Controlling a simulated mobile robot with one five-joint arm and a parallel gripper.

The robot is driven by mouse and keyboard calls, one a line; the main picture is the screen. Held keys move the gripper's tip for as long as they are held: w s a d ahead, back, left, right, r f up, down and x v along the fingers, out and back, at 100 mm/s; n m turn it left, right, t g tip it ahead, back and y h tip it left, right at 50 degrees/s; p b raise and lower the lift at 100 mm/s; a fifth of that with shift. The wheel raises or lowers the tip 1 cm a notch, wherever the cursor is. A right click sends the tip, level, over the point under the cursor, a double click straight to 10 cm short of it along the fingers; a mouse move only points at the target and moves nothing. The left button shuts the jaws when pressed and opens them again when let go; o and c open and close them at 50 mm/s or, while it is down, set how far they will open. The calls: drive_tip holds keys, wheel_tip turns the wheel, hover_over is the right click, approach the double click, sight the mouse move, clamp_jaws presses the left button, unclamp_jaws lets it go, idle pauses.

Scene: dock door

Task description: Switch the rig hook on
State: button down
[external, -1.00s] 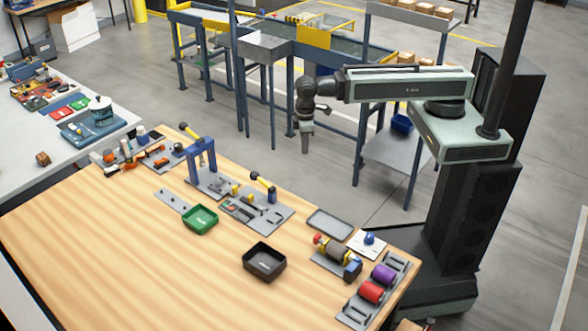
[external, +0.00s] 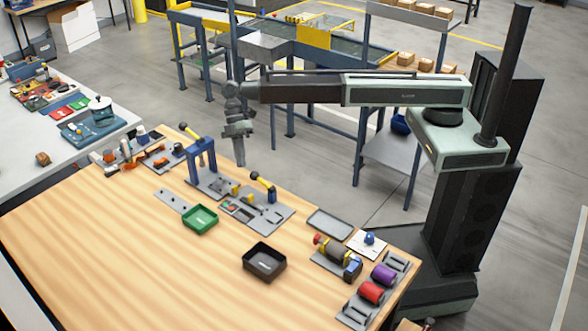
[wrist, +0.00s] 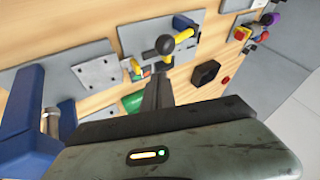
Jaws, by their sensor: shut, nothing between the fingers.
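No part is clearly labelled as the rig hook, and I cannot tell which one it is. A grey board (external: 276,219) on the wooden bench carries a yellow lever (external: 262,180) with a black end and a blue block. The lever also shows in the wrist view (wrist: 184,36). A blue arch-shaped stand (external: 190,166) with another yellow-and-black handle stands left of it. My gripper (external: 240,163) is shut and empty, pointing down, above the bench's far edge between the stand and the lever. In the wrist view its dark fingers (wrist: 158,86) appear just below the lever's black knob.
A green bin (external: 200,218) and a black bin (external: 264,262) stand in front of the boards. A grey tray (external: 329,224) and boards with red and purple rollers (external: 383,275) are to the right. The bench's front left is clear.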

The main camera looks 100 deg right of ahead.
sight(252, 195)
drive_tip(key=shift+s+d, duration=0.15)
drive_tip(key=shift+f, duration=0.1)
drive_tip(key=b+x, duration=0.8)
drive_tip(key=x, duration=0.2)
drive_tip(key=shift+d, duration=0.1)
drive_tip(key=shift+s+a, duration=1)
drive_tip(key=shift+a, duration=0.15)
